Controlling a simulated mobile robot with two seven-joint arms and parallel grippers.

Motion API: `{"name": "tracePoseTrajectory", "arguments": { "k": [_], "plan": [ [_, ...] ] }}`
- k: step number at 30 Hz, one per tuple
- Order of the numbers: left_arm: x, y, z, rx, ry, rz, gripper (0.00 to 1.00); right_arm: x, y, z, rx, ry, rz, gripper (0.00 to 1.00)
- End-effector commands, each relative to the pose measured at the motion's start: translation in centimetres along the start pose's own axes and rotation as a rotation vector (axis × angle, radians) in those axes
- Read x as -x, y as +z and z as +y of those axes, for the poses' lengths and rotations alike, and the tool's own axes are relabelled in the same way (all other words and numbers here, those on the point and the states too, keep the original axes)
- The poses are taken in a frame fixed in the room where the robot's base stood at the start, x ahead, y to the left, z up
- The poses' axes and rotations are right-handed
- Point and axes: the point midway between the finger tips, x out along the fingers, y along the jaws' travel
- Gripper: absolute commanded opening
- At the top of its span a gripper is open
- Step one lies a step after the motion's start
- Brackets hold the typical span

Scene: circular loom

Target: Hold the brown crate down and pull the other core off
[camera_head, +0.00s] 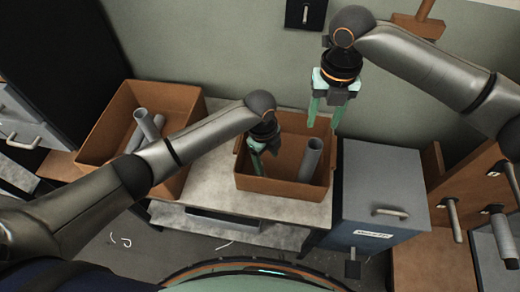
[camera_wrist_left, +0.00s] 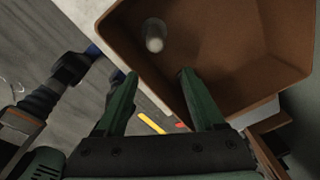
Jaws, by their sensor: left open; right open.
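The brown crate (camera_head: 285,185) stands on a light worktop with a grey core (camera_head: 311,160) leaning upright inside, at its right side. In the left wrist view the core (camera_wrist_left: 154,35) shows end-on inside the crate (camera_wrist_left: 225,80). My left gripper (camera_head: 260,158) is open at the crate's left side. In the left wrist view its fingers (camera_wrist_left: 158,75) appear either side of the crate's rim; contact cannot be told. My right gripper (camera_head: 326,112) is open and empty, pointing down above the crate's back right, near the core's top and apart from it.
A second brown crate (camera_head: 185,97) with grey cores (camera_head: 146,123) stands to the left, partly behind my left arm. A grey cabinet (camera_head: 378,185) with a handle stands right of the crate. A wooden rack (camera_head: 462,180) with pegs is at far right.

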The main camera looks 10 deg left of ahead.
Motion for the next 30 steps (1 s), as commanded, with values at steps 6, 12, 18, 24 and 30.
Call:
{"name": "tracePoseTrajectory", "arguments": {
  "k": [6, 12, 18, 24, 30],
  "plan": [
    [0.9, 2.2, -0.1, -0.060, 0.060, -0.059, 0.70, 0.0, 0.0, 0.0, 0.000, 0.000, 0.000, 0.50],
    [-1.0, 2.4, 0.1, -0.063, 0.068, -0.062, 0.70, 0.0, 0.0, 0.0, 0.000, 0.000, 0.000, 0.50],
    [-4.7, 2.6, 0.3, -0.062, 0.067, -0.061, 0.70, 0.0, 0.0, 0.0, 0.000, 0.000, 0.000, 0.50],
    [-8.0, 2.8, 0.4, -0.062, 0.065, -0.061, 0.70, 0.0, 0.0, 0.0, 0.000, 0.000, 0.000, 0.50],
    [-10.1, 2.9, 0.5, -0.062, 0.063, -0.060, 0.70, 0.0, 0.0, 0.0, 0.000, 0.000, 0.000, 0.50]
  ]
}}
